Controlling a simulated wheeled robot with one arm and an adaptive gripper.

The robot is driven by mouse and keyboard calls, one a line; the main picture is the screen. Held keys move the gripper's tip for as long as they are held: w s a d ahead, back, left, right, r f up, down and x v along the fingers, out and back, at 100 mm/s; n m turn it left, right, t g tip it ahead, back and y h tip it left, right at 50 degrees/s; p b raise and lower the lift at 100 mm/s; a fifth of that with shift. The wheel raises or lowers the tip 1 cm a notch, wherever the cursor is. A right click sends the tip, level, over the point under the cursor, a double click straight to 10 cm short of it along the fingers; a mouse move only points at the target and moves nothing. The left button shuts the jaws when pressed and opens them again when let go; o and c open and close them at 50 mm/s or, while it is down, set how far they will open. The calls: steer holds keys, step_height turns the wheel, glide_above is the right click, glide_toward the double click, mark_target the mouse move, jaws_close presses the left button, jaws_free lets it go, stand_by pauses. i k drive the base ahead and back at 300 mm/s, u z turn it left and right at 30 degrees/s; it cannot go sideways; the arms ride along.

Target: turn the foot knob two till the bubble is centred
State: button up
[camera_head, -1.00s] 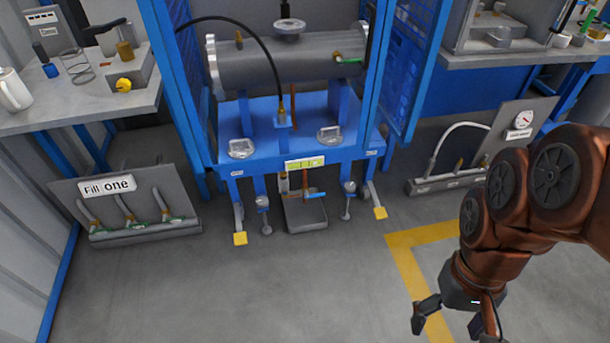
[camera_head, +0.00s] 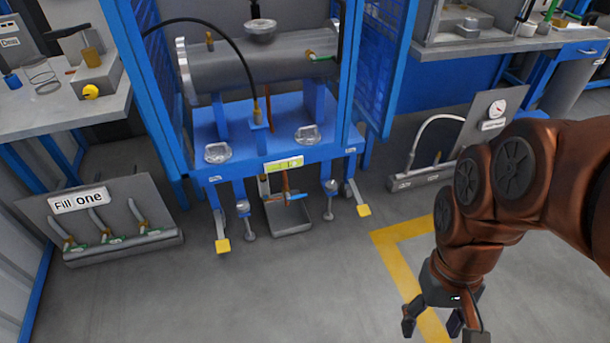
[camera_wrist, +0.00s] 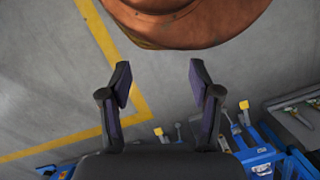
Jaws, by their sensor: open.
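The level vial (camera_head: 284,164) is a small yellow-green strip on the front edge of the blue stand (camera_head: 245,175). Its bubble is too small to place. Two grey foot knobs on stems hang below the stand, a left one (camera_head: 243,208) and a right one (camera_head: 330,187). Their labels are too small to read, so I cannot tell which is two. My gripper (camera_head: 432,324) is low at the right, over the floor and well apart from the stand. In the wrist view my gripper (camera_wrist: 160,76) is open with nothing between its fingers.
Yellow-tipped pedals (camera_head: 222,245) stick out beside the knobs, and a grey tray (camera_head: 288,216) sits between them. The "Fill one" panel (camera_head: 105,220) stands at left, a gauge panel (camera_head: 470,140) at right. Bare floor lies in front, with a yellow floor line (camera_head: 405,265).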

mark_target(330, 186)
steer(key=k, duration=0.55)
steer(key=u, duration=0.85)
steer(key=i, duration=0.65)
steer(key=u, duration=0.5)
steer(key=i, duration=1.2)
steer(key=z, duration=0.65)
